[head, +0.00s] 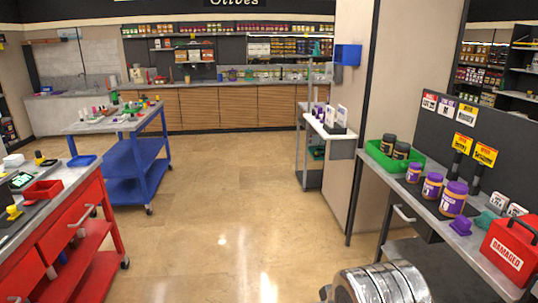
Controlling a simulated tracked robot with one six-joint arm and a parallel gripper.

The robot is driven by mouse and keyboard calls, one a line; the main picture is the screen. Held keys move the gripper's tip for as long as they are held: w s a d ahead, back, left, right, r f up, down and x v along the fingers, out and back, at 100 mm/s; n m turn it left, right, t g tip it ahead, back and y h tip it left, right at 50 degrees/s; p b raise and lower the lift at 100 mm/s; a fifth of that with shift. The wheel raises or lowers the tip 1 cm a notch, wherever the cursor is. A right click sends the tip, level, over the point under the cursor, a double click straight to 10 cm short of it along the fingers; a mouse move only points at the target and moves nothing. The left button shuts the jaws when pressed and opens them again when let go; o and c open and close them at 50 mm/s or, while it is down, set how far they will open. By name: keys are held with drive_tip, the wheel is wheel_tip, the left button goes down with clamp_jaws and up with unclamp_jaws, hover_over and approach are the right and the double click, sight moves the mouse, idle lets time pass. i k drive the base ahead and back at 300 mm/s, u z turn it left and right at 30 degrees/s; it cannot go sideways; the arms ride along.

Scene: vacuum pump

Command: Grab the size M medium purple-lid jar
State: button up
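Three jars with purple lids stand in a row of rising size on the right-hand bench (405,187). The middle one, the medium purple-lid jar (432,187), stands upright between the smaller jar (413,172) at its far left and the larger jar (453,199) at its near right. Any size lettering on the jars is too small to read. My gripper is not in view. A ribbed metallic part at the bottom edge looks like part of my own arm, well short of the jars.
A green tray (374,153) with dark-lidded jars sits behind the row. A purple object (462,225) and a red "DAMAGED" box (508,249) sit nearer. A dark sign panel (500,150) backs the bench. A blue cart (130,160) and red cart (85,230) stand left; the middle floor is clear.

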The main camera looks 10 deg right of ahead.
sight(433, 183)
drive_tip(key=z, duration=0.05)
drive_tip(key=i, duration=2.1)
drive_tip(key=z, duration=0.85)
drive_tip(key=i, duration=0.7)
drive_tip(key=z, duration=0.7)
drive_tip(key=i, duration=0.75)
drive_tip(key=z, duration=0.4)
